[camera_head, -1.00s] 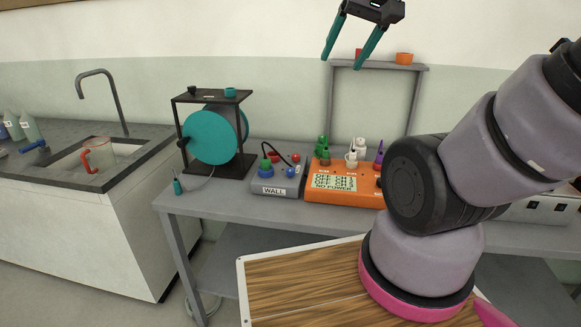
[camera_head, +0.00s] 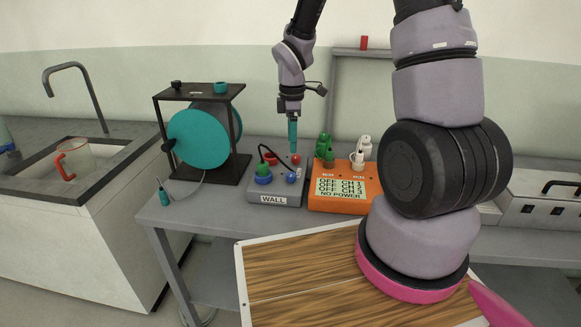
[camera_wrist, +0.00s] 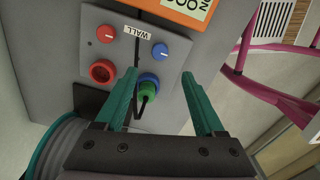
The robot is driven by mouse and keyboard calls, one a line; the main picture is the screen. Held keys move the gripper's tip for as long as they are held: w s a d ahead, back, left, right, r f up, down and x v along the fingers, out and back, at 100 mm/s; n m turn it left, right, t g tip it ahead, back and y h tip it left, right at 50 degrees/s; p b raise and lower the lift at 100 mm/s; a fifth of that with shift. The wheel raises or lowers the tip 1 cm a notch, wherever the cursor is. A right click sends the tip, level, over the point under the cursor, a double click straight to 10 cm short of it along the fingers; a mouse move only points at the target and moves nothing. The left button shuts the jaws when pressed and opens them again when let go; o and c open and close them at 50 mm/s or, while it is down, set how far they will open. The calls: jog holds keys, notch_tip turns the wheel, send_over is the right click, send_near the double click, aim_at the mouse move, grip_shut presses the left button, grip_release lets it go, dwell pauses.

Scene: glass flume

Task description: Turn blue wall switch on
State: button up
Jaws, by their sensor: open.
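The grey wall box (camera_head: 262,195) labelled WALL sits on the bench. Its blue switch (camera_head: 291,177) is a small round knob at the front right; it also shows in the wrist view (camera_wrist: 159,51), with a small pale mark too fine to read. A red knob (camera_wrist: 105,34) is beside it. A blue socket (camera_wrist: 149,79) holds a green plug (camera_wrist: 148,92) with a black cable; a red socket (camera_wrist: 102,71) looks empty. My gripper (camera_head: 293,150) points down above the box, seen edge-on.
An orange power unit (camera_head: 325,203) stands right of the box, its display reading OFF and NO POWER. Green and white plugs rise from it. A teal cable reel (camera_head: 200,138) on a black frame stands left. A grey frame (camera_head: 333,95) stands behind.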

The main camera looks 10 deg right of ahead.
aim_at(291, 174)
notch_tip(291, 174, down, 11)
jog(key=shift+w+f, duration=0.1)
jog(key=shift+f, duration=0.1)
dwell(0.3)
grip_shut()
